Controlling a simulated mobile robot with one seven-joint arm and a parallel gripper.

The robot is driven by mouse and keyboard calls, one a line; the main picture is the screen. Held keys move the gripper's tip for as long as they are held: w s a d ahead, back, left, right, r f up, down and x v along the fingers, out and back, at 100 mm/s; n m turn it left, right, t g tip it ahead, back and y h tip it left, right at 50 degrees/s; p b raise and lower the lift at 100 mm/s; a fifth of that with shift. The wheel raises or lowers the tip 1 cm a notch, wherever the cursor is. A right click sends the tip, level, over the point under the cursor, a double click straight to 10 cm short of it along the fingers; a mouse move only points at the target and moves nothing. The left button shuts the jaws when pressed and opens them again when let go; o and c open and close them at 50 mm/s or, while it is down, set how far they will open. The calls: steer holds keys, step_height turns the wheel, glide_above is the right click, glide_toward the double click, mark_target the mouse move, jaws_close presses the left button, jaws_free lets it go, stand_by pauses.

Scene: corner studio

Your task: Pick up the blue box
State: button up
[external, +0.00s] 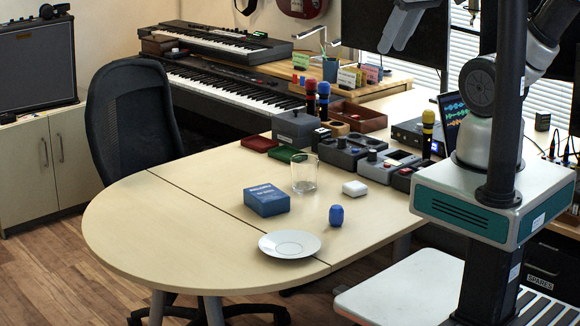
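What looks like my gripper (397,40) shows as grey finger-like parts at the top edge, partly cut off. It is in front of the dark screen, far above and to the right of the box and not touching it. I cannot tell whether it is open or shut.
A clear glass (304,173) stands close right of the box, and a white saucer (289,244) lies in front. Several devices line the back. The table's left side is clear.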

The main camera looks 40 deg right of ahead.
stand_by(0.4)
steer(key=o, duration=1.5)
steer(key=shift+c, duration=0.2)
